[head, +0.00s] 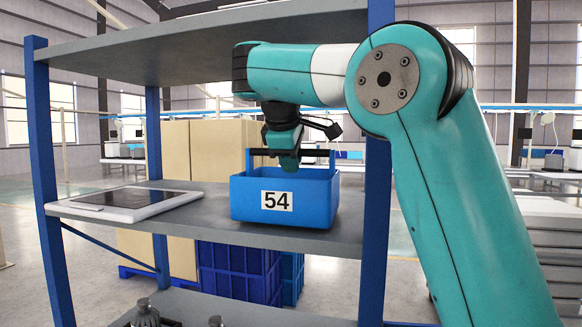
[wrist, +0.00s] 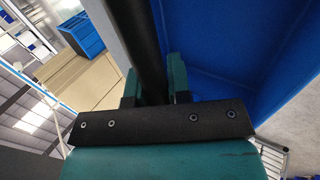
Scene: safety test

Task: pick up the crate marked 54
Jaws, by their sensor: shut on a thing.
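The blue crate marked 54 (head: 312,207) stands upright on the middle shelf (head: 190,224) of a rack, its white label facing the head camera. A black bar handle runs across its top between two blue uprights. My gripper (head: 288,160) reaches down from above and is shut on that handle near its middle. In the wrist view the dark bar (wrist: 148,50) passes between the two teal fingers of my gripper (wrist: 155,82), with the crate's blue inside (wrist: 225,50) to the right. The crate seems to rest on the shelf; no gap shows beneath it.
A white tablet-like device (head: 125,203) lies on the shelf left of the crate. The upper shelf (head: 200,45) hangs above, and blue posts (head: 375,230) flank the rack. Cardboard boxes (head: 208,150) and dark blue bins (head: 240,272) stand behind. Small metal parts (head: 146,315) sit below.

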